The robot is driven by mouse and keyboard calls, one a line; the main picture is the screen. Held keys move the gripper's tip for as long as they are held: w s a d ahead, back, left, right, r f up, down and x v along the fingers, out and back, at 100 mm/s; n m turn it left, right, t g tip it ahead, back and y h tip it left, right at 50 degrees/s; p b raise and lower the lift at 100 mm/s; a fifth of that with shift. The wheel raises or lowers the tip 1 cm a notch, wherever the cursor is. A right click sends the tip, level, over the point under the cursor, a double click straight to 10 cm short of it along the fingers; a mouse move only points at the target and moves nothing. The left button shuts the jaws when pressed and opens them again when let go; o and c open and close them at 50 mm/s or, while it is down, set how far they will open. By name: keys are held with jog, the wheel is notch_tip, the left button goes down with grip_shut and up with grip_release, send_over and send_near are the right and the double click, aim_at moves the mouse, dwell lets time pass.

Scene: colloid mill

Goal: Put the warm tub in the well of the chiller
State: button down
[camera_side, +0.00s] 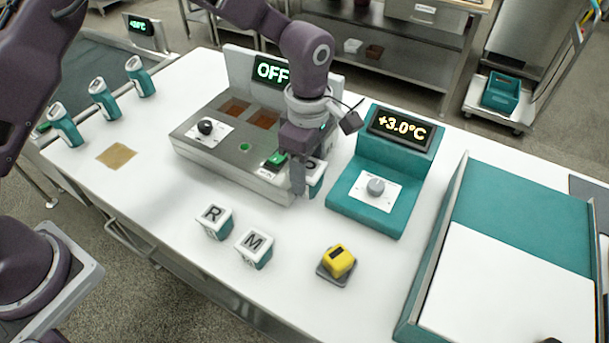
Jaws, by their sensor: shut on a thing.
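My gripper (301,178) points down by the front right corner of the grey machine. It is shut on a white and teal tub (315,180), partly hidden by the fingers. Its lid letter is partly covered and looks like a P. I cannot tell whether the tub touches the bench. Two similar tubs stand in front on the bench, one marked R (216,222) and one marked M (254,248). No picture cue tells which tub is warm. A teal unit (345,205) with a knob and a +3.0°C display stands right of my gripper; no well is clear in it.
The grey machine (240,150) shows OFF. A yellow block (338,261) sits on a small grey pad. A large teal and white tray (520,230) fills the right end. Several teal-white containers (103,98) stand at the left edge.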

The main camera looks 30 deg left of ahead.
jog(key=w+a, duration=0.2)
jog(key=w, duration=0.1)
jog(key=w+a+n, duration=0.1)
jog(key=w+a, duration=0.1)
jog(key=w, duration=0.1)
jog(key=w+a+n, duration=0.1)
jog(key=w+a, duration=0.1)
jog(key=w, duration=0.1)
jog(key=shift+w+a+r, duration=0.1)
jog(key=shift+r, duration=0.25)
jog(key=w+a+r, duration=0.2)
jog(key=w+a, duration=0.4)
jog(key=w, duration=0.1)
jog(key=f, duration=0.2)
jog(key=f+m, duration=0.1)
jog(key=f, duration=0.2)
jog(key=f+m, duration=0.1)
jog(key=f, duration=0.2)
jog(key=shift+w+a, duration=0.1)
jog(key=shift+w, duration=0.2)
jog(key=shift+f, duration=0.3)
